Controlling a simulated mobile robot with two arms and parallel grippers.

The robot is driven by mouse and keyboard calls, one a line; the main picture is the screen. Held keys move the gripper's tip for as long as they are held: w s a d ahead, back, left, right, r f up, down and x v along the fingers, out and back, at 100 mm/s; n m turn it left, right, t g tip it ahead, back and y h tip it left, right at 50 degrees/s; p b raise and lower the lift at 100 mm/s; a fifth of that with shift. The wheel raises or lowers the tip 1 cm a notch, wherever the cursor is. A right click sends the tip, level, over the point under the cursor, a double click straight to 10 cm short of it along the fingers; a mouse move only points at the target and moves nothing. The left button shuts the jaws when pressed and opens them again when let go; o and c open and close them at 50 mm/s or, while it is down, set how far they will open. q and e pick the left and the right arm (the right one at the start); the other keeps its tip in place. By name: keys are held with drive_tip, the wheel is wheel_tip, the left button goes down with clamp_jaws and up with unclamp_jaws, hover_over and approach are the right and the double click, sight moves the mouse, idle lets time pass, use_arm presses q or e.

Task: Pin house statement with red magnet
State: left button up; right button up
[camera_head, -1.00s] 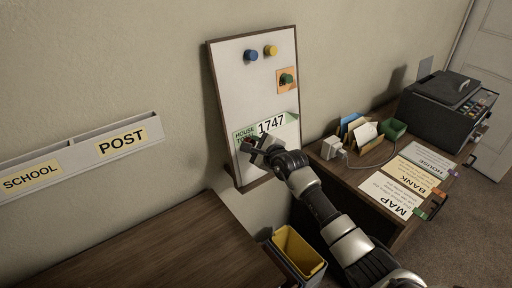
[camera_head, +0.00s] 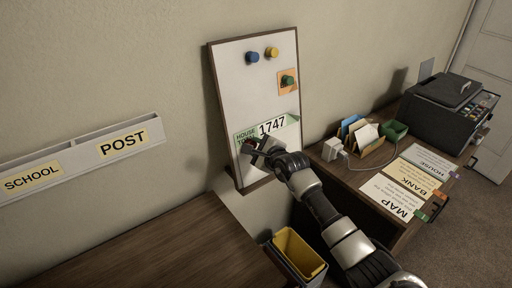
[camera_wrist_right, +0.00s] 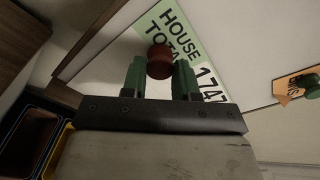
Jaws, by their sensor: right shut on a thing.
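The house statement (camera_head: 281,123), a white sheet with a green band reading HOUSE and 1747, lies tilted against the lower part of the whiteboard (camera_head: 236,88). It also shows in the right wrist view (camera_wrist_right: 182,31). My right gripper (camera_head: 251,147) is at the statement's lower left, in front of the board. In the right wrist view its green-tipped fingers (camera_wrist_right: 159,75) are shut on the round red magnet (camera_wrist_right: 159,61), which overlaps the statement's printed band. I cannot tell whether the magnet touches the paper. My left gripper is not in view.
Blue (camera_head: 252,57) and yellow (camera_head: 272,52) magnets sit high on the board. A green magnet (camera_head: 288,80) is on an orange note. A desk with a printer (camera_head: 445,115) stands right. A yellow-lined bin (camera_head: 298,255) is below. The left tabletop (camera_head: 150,255) is bare.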

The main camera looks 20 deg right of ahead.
drive_tip(key=o, duration=0.9)
drive_tip(key=shift+s, duration=0.1)
drive_tip(key=b+v, duration=0.1)
drive_tip(key=v, duration=0.9)
drive_tip(key=shift+s+d, duration=0.15)
drive_tip(key=shift+s, duration=0.15)
